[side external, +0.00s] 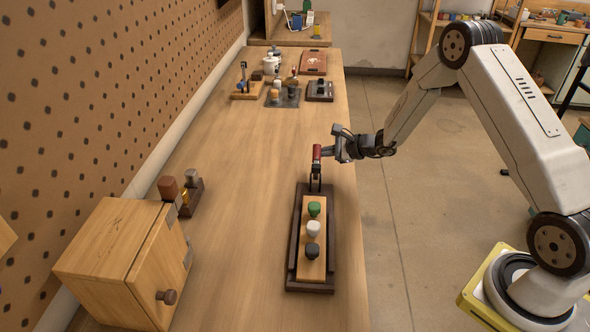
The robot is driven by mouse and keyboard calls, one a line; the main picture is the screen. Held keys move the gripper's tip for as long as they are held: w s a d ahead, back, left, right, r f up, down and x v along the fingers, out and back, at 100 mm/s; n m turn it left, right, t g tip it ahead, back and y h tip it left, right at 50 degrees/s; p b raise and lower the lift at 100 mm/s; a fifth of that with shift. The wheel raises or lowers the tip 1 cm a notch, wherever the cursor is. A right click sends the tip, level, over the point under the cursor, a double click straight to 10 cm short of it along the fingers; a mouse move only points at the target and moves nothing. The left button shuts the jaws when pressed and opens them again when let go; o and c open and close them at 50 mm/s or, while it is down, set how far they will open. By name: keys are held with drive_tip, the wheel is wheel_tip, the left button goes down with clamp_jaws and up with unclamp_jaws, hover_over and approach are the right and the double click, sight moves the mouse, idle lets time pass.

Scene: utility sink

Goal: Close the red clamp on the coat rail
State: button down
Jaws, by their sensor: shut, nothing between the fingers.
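The red clamp (316,156) stands at the far end of a dark base, its red handle upright on a dark metal body. The coat rail (312,231) appears to be the wooden board with green, white and black knobs, lying in a dark frame. My gripper (332,150) is shut and empty, just right of the red handle at about its height. I cannot tell whether it touches the handle. The clamp's lower part is small and its grip on the board is hard to see.
A wooden cabinet (125,262) with a round knob stands at the near left. A small dark block with pegs (190,193) is behind it. Several small items and a brown board (313,62) are at the far end. The middle of the bench (245,150) is clear.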

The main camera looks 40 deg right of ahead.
drive_tip(key=shift+s+a+r, duration=0.1)
drive_tip(key=shift+r, duration=0.15)
drive_tip(key=shift+s+a+r, duration=0.25)
drive_tip(key=shift+r, duration=0.2)
drive_tip(key=shift+s+a+r, duration=0.2)
drive_tip(key=shift+r, duration=0.25)
drive_tip(key=s+a+r, duration=0.2)
drive_tip(key=s+a, duration=0.2)
drive_tip(key=shift+s+a+r, duration=0.15)
drive_tip(key=shift+s+a, duration=0.05)
drive_tip(key=shift+a, duration=0.05)
drive_tip(key=shift+a, duration=0.1)
idle(0.4)
drive_tip(key=shift+w+d, duration=1.2)
drive_tip(key=shift+d, duration=0.95)
drive_tip(key=s+d, duration=0.2)
drive_tip(key=s, duration=0.7)
drive_tip(key=shift+s+d, duration=0.2)
drive_tip(key=shift+s, duration=0.05)
